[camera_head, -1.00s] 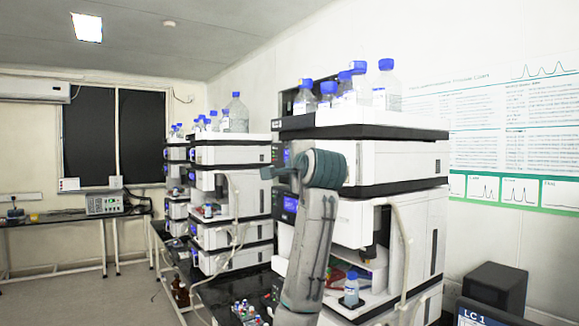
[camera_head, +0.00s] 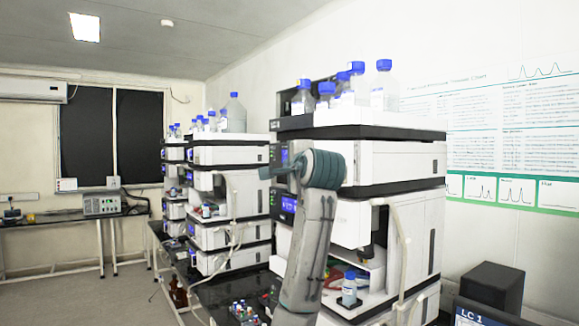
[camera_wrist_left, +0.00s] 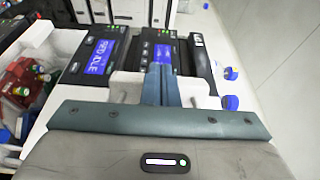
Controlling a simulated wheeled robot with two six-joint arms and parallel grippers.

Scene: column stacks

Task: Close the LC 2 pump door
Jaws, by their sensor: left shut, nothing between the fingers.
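My left gripper (camera_head: 268,173) is in front of the left face of the nearest column stack (camera_head: 395,160); my arm covers part of that stack. In the left wrist view its fingers (camera_wrist_left: 160,82) are together and empty, beside two modules with lit blue screens, one screen (camera_wrist_left: 98,57) on the left and another (camera_wrist_left: 161,55) behind the fingers. A second column stack (camera_head: 228,235) stands farther back, with a recess in its front. No label marks LC 2, so I cannot tell which panel is the LC 2 pump door. My right gripper is out of view.
Blue-capped bottles (camera_head: 384,90) stand on top of the near stack, and one small bottle (camera_head: 349,289) sits at its open lower bay. A screen labelled LC 1 (camera_head: 480,316) is at the lower right. The floor (camera_head: 90,295) at left is clear.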

